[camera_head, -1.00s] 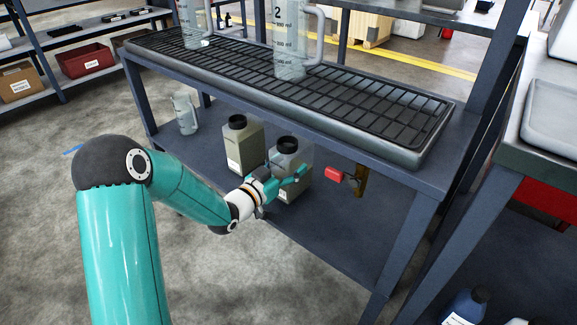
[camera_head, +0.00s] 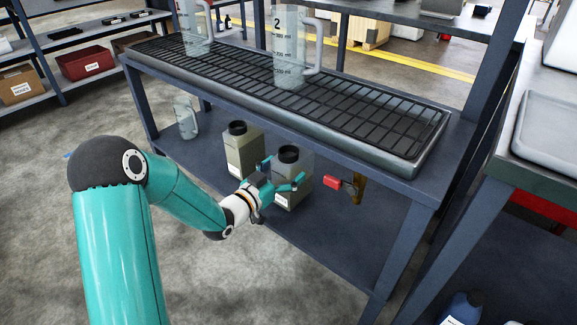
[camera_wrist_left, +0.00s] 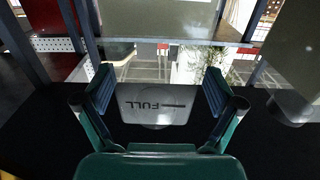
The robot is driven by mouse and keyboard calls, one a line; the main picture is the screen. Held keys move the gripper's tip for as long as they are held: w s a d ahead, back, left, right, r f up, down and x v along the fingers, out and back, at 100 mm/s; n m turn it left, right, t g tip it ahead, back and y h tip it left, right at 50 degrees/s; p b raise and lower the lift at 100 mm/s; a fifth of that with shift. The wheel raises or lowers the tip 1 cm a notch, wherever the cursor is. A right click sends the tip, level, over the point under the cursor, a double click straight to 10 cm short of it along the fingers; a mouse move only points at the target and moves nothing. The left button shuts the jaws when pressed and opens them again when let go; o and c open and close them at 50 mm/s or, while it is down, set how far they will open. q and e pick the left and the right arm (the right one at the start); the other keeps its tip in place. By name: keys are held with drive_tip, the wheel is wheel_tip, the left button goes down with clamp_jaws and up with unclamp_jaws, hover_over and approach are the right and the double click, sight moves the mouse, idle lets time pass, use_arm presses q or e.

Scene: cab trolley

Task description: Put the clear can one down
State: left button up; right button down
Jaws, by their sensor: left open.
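The clear can (camera_head: 293,172), a see-through canister with a black cap and a pale label, stands upright on the lower shelf (camera_head: 330,245) of the trolley. My left gripper (camera_head: 284,173) is open, with its fingers spread at the can's near side. In the left wrist view the open fingers (camera_wrist_left: 158,95) flank a pale face with an upside-down FULL label (camera_wrist_left: 153,105). I cannot tell whether either finger touches the can. My right gripper is not in view.
A similar grey-beige can (camera_head: 242,152) stands close left of the clear one. A small clear jug (camera_head: 186,118) is farther left. A red block on a brass bracket (camera_head: 333,182) is to the right. Above is a rack tray (camera_head: 400,165) holding two measuring jugs. The shelf's front is clear.

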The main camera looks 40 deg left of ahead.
use_arm(q)
drive_tip(key=s+p, duration=0.1)
drive_tip(key=s, duration=0.9)
drive_tip(key=shift+s+a, duration=0.35)
drive_tip(key=shift+a, duration=0.05)
